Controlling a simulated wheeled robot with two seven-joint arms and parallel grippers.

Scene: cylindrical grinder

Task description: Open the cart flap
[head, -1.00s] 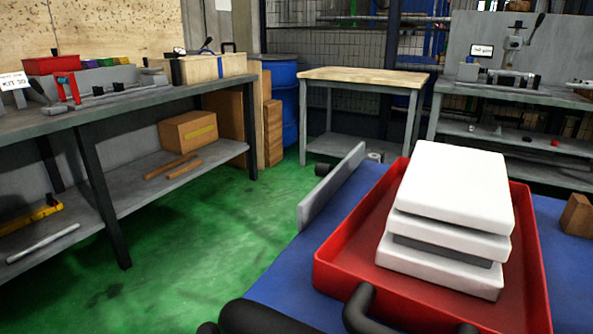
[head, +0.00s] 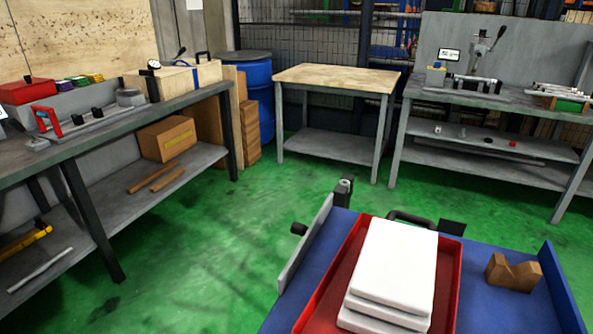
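The cart's blue top (head: 470,290) is at the bottom right in the head view, cut off by the lower edge. A grey upright panel (head: 306,247) stands along its left side, with a black round knob (head: 298,229) on the outer face. A blue upright panel (head: 562,284) stands along the right side. I cannot tell for sure which panel is the flap. A grey and black cylindrical fitting (head: 344,191) sits at the cart's far left corner. Neither gripper is in view.
A red tray (head: 449,285) with stacked white blocks (head: 400,262) lies on the cart, near a notched wooden block (head: 513,273). A workbench (head: 110,125) stands left, a wood-topped table (head: 337,77) and another bench (head: 490,96) behind. Green floor (head: 215,260) between them is clear.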

